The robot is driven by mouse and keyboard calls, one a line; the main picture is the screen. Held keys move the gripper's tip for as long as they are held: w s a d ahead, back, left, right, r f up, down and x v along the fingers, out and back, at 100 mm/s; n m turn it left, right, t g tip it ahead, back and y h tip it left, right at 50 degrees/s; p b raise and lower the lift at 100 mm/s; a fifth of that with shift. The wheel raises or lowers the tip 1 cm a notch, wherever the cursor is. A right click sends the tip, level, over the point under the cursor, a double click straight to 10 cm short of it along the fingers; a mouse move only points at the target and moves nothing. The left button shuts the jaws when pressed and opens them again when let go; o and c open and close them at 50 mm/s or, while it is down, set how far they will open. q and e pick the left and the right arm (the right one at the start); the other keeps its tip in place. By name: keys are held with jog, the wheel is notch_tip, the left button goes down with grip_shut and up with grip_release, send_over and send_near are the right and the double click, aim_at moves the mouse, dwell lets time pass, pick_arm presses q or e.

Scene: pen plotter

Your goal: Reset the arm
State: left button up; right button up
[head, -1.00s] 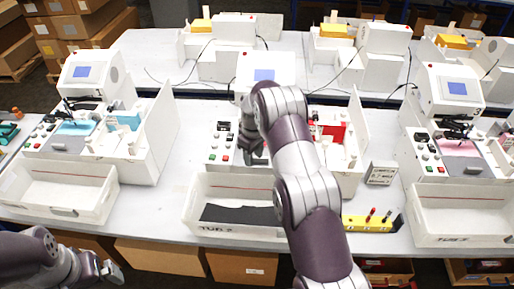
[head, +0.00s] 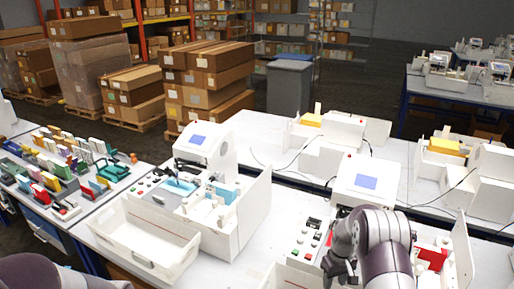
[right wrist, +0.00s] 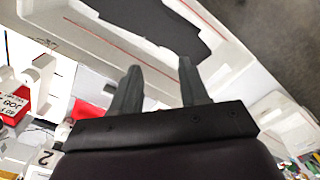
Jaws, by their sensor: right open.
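My right gripper (head: 340,272) is low in the head view, in front of the middle plotter (head: 367,184), a white machine with a blue screen. Its two fingers (right wrist: 160,72) stand apart in the right wrist view, with nothing between them. Beyond the fingertips is a white tray (right wrist: 228,66) with a dark flat sheet (right wrist: 165,28) in it. The middle plotter's control buttons (head: 308,238) are left of the gripper. My right arm hides part of that plotter. Only a purple part of my left arm shows at the lower left; its gripper is out of view.
A second plotter (head: 205,145) with an empty-looking white tray (head: 143,240) stands to the left. A side table (head: 95,208) holds many coloured items. Stacked cartons (head: 205,85) and a grey bin (head: 290,85) stand behind. More white machines are on the back tables.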

jog(key=s+a+f+m+b, duration=0.1)
jog(key=s+a+b, duration=0.4)
jog(key=s+b, duration=0.5)
jog(key=s+a+f+m+t+b, duration=0.1)
jog(key=s+a+f+b, duration=0.2)
jog(key=s+a+b, duration=0.3)
jog(key=s+b, duration=0.4)
jog(key=s, duration=0.4)
jog(key=shift+s+t+b, duration=0.25)
jog(key=shift+t+b, duration=0.05)
jog(key=shift+b, duration=0.1)
jog(key=shift+s+r, duration=0.1)
jog(key=shift+s, duration=0.1)
jog(key=shift+w, duration=0.1)
